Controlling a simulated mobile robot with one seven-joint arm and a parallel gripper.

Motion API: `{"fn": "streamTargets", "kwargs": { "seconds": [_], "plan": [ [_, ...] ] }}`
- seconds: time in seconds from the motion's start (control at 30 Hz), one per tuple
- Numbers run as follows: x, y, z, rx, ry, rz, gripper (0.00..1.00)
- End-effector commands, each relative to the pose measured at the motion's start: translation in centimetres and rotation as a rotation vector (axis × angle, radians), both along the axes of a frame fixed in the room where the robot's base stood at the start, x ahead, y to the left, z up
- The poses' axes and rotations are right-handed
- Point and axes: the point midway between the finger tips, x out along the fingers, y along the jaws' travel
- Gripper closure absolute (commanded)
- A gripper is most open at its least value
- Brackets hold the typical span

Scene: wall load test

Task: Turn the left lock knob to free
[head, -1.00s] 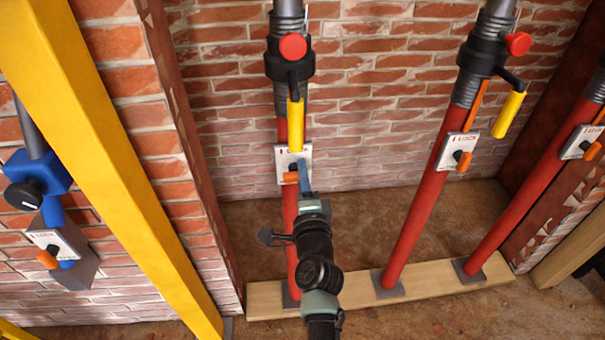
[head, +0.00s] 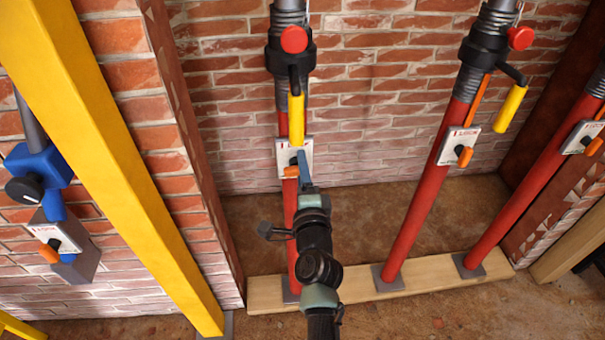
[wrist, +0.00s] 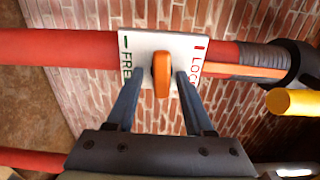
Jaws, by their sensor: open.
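The orange lock knob (wrist: 162,75) sits on a white plate (wrist: 143,50) on the leftmost red post (head: 290,215). In the wrist view the plate reads FREE on the left and LOCK, partly covered, on the right. The knob stands crosswise to the post, between the two words. My gripper (wrist: 161,84) is open, with one finger on each side of the knob and visible gaps. In the head view my gripper (head: 302,165) covers part of the plate, and only the knob's orange end (head: 291,171) shows.
A yellow handle (head: 296,115) hangs just above the plate. Two more red posts with orange knobs (head: 464,156) stand to the right. A yellow beam (head: 110,150) slants at left, beside a blue fitting (head: 40,170) with another orange knob (head: 49,254).

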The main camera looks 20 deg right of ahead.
Motion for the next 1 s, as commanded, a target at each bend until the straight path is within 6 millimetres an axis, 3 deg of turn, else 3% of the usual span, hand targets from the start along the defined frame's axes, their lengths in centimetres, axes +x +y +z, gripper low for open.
{"fn": "streamTargets", "kwargs": {
  "seconds": [0.27, 0.7, 1.0],
  "plan": [
    [-2.5, 0.7, 0.2, 0.000, 0.002, 0.000, 0.47],
    [-10.1, 2.9, 0.0, 0.001, 0.003, 0.002, 0.47],
    [-12.3, 3.6, 0.0, 0.002, 0.002, 0.002, 0.47]
  ]
}}
